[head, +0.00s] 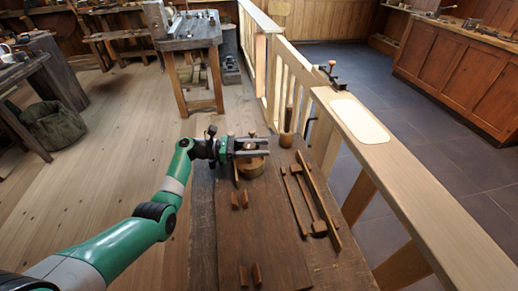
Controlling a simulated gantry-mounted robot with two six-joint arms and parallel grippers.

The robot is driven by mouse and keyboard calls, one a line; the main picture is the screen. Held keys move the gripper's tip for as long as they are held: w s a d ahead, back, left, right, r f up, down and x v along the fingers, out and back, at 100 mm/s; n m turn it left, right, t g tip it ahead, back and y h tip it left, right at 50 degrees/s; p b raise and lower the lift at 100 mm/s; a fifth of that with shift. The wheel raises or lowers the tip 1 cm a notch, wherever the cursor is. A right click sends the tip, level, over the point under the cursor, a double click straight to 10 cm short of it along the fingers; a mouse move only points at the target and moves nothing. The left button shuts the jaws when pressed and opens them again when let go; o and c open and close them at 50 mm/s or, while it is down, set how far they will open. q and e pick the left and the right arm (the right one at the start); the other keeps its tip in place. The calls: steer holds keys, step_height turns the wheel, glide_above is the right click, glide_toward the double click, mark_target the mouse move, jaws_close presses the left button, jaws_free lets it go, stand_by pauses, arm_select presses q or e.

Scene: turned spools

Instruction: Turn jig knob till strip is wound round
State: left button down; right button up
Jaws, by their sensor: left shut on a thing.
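The jig is a round wooden piece (251,169) on a dark board (262,228) on the bench. My left gripper (250,147) is over it, its jaws shut on the jig's small round knob, which they mostly hide. My left arm reaches in from the lower left. I cannot make out the strip around the round piece; the gripper covers much of its top. My right gripper is not in view.
Short wooden pegs (240,200) stand on the board. A long-sided wooden frame (312,199) lies to the right. An upright wooden handle (287,128) stands behind it. A pale railing (420,189) bounds the bench's right side. The board's middle is clear.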

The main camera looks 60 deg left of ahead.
arm_select(q)
steer(key=shift+c, duration=1.5)
jaws_free()
steer(key=shift+s+a+r, duration=0.1)
steer(key=shift+s+a, duration=0.15)
steer(key=shift+s, duration=0.15)
steer(key=p+v, duration=0.1)
steer(key=v, duration=0.9)
steer(key=shift+s+a+p, duration=0.15)
steer(key=shift+s+p, duration=0.15)
steer(key=shift+p, duration=0.05)
